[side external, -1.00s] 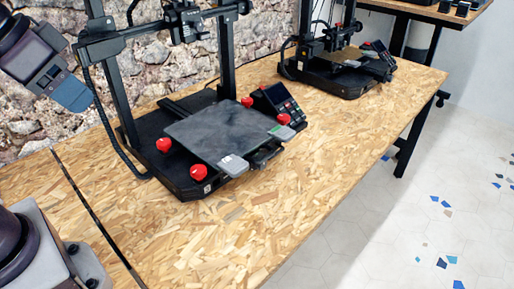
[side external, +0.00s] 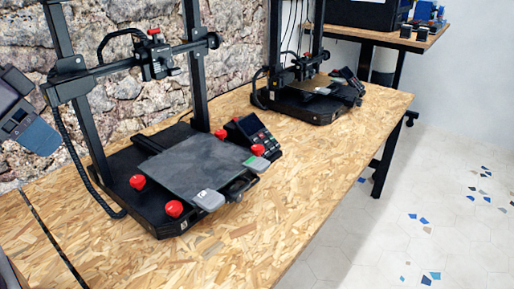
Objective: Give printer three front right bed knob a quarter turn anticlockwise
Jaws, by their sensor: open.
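A black printer (side external: 120,196) stands large in the near part of the bench, with a dark flat bed (side external: 195,165). Red knobs show at the bed's corners. The one beside the screen, at the front right, is the red front right knob (side external: 258,150), partly hidden by a grey clip (side external: 256,164). Other red knobs are the front left (side external: 174,208), rear left (side external: 137,182) and rear right (side external: 221,134). No printer number is readable. My gripper (side external: 38,137) is at the left edge, partly cut off, open and well apart from the knobs.
A tilted screen unit (side external: 248,136) sits close beside the front right knob. The printer's upright frame and crossbar (side external: 125,65) rise behind the bed. A second printer (side external: 305,95) stands farther back. The wooden bench (side external: 290,190) is clear in front.

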